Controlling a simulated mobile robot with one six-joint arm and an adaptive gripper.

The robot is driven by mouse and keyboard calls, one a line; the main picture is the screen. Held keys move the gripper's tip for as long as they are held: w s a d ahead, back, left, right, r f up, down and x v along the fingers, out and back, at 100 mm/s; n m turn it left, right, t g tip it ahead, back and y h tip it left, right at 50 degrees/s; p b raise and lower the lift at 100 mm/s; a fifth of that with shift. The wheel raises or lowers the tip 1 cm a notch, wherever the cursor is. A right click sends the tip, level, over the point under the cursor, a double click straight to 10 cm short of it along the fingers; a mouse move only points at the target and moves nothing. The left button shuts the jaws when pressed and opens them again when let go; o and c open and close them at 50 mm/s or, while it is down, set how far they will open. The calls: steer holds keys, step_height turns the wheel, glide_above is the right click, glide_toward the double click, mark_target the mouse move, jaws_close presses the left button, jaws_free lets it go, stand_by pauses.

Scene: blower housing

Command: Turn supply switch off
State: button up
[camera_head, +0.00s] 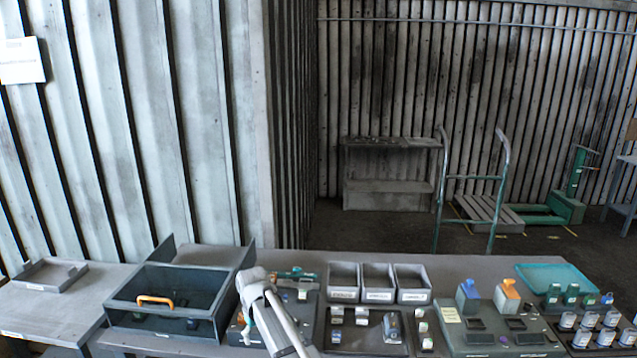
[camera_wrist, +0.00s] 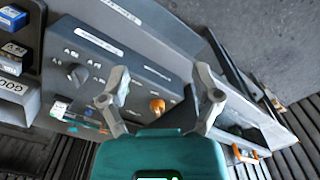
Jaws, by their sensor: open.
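In the wrist view a grey control panel (camera_wrist: 100,42) with small white labels lies in front of my gripper (camera_wrist: 162,86). A dark rotary knob (camera_wrist: 78,73) is on the panel, left of my fingers. An orange knob (camera_wrist: 157,106) shows between the two fingers. The label text is too small to read, so I cannot tell which control is the supply switch. My gripper is open, with nothing visible between its fingers but the panel behind. In the head view my arm covers much of the panel (camera_head: 306,313).
Left of the panel is a dark open box (camera_head: 120,312) with an orange handle (camera_head: 154,299). Grey bins (camera_head: 343,281) stand behind a tray with small parts. Right are a station with blue and orange blocks (camera_head: 507,296), a teal tray (camera_head: 555,276) and several jars (camera_head: 590,320).

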steer(key=s+d+f+m+b, duration=0.2)
steer(key=s+d, duration=0.3)
steer(key=d, duration=0.6)
steer(key=s+d+f+m+b, duration=0.2)
steer(key=s+d, duration=0.3)
steer(key=d, duration=0.6)
steer(key=s+d+f+m+b, duration=0.2)
steer(key=s+d+f+b, duration=0.2)
steer(key=d, duration=0.8)
steer(key=shift+s+f+m, duration=0.15)
steer(key=shift+s+m, duration=0.25)
steer(key=shift+s, duration=0.65)
